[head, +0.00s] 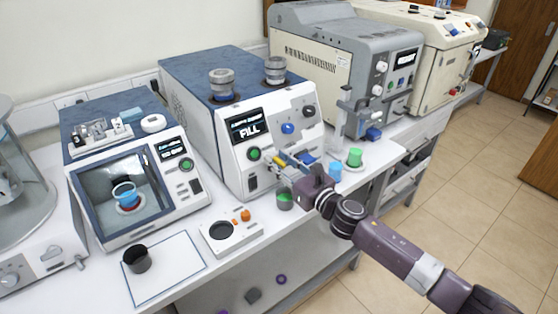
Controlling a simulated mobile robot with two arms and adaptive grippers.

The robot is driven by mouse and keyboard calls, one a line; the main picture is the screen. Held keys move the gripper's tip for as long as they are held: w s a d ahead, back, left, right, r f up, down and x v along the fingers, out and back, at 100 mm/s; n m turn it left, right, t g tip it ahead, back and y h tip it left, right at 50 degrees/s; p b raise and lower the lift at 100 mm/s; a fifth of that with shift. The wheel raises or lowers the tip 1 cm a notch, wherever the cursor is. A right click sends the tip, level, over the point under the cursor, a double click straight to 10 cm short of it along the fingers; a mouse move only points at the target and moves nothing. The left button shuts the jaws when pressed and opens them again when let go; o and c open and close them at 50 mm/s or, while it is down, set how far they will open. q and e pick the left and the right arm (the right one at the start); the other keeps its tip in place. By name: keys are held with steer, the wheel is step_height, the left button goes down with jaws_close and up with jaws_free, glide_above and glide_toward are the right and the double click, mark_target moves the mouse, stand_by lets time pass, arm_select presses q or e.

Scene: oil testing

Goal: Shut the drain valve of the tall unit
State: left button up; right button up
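A white and blue unit (228,150) with a screen reading FILL stands in the middle of the bench; I take it for the tall unit. Its front has a green button (254,154), a blue knob (288,128) and a dark knob (308,111). My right gripper (281,160) is at the lower right of this front, fingers pointing at it. It covers that area, so I cannot make out the drain valve, contact with it, or the finger gap. A cup with green contents (285,202) stands below the gripper. My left gripper is not in view.
A blue cup (335,172) and a green cup (354,158) stand right of my gripper. A small panel with an orange knob (245,215) lies in front. A dark cup (137,260) stands on a white mat (175,270). A grey machine (345,60) stands behind right.

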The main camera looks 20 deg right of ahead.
jaws_close()
